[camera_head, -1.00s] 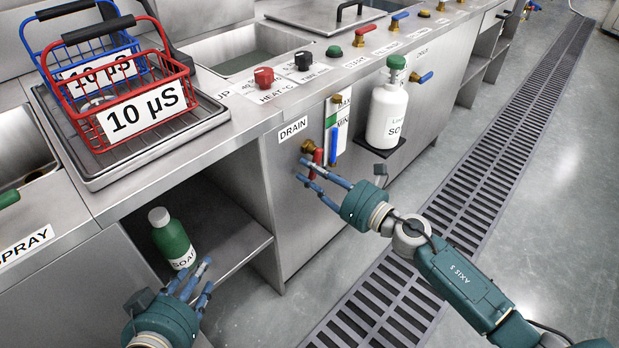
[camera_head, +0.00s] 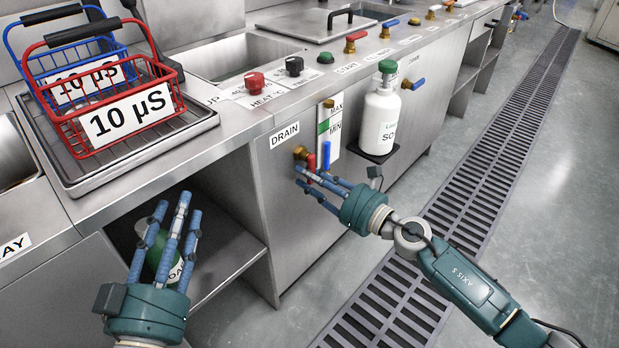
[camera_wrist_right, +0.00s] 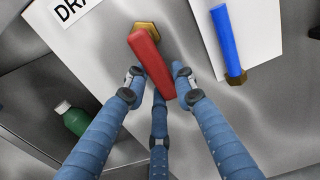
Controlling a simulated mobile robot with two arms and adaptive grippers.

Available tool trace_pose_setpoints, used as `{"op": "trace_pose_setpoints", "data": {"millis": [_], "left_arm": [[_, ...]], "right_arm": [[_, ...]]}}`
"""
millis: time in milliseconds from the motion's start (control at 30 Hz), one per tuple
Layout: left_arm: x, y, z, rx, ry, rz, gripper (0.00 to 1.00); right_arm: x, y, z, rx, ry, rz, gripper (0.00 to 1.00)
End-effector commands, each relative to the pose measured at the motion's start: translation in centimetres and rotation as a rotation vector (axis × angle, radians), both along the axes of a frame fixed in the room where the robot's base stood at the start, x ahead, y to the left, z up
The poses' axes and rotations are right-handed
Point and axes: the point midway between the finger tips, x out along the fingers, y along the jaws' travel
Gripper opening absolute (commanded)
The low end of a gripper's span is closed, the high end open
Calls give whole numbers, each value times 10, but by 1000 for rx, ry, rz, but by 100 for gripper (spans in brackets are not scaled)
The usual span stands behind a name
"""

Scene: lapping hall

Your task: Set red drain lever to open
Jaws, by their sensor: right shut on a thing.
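The red drain lever (camera_head: 311,162) sits on a brass fitting under the DRAIN label on the steel front panel. In the right wrist view the lever (camera_wrist_right: 152,62) slants downward and slightly right from its brass nut. My right gripper (camera_head: 312,180) has its fingers around the lever's lower end; in the wrist view its fingertips (camera_wrist_right: 157,82) lie on both sides of it, shut on it. My left gripper (camera_head: 172,212) is open and empty, fingers pointing up, in front of the green soap bottle on the lower shelf.
A blue lever (camera_head: 326,155) hangs close to the right of the red one, by the MAX/MIN gauge. A white soap bottle (camera_head: 381,118) stands on a small bracket further right. Red and blue wire baskets (camera_head: 168,104) stand on the counter tray. The floor beyond the drain grate (camera_head: 480,190) is clear.

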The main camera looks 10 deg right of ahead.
Motion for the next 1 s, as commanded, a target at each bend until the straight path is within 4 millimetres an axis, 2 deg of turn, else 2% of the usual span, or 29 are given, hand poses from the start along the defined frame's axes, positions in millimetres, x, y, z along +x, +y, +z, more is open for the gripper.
{"op": "trace_pose_setpoints", "data": {"millis": [167,200,267,300,667,767,1000], "left_arm": [[0,0,0,0,1,0,40],[0,0,0,0,1,0,40],[0,0,0,0,1,0,40],[0,0,0,0,1,0,40],[0,0,-1,0,3,0,40],[0,0,-1,1,3,0,40],[0,0,-1,1,3,0,40]], "right_arm": [[2,-2,4,-8,-13,-6,0],[2,-2,5,-8,-13,-6,31],[2,-2,4,-7,-13,-6,43],[2,-2,4,-7,-11,-5,46],[-4,-5,0,-4,-3,-3,46],[-15,-13,-1,-4,-2,-4,46],[-57,-42,-1,-4,-1,-4,46]]}}
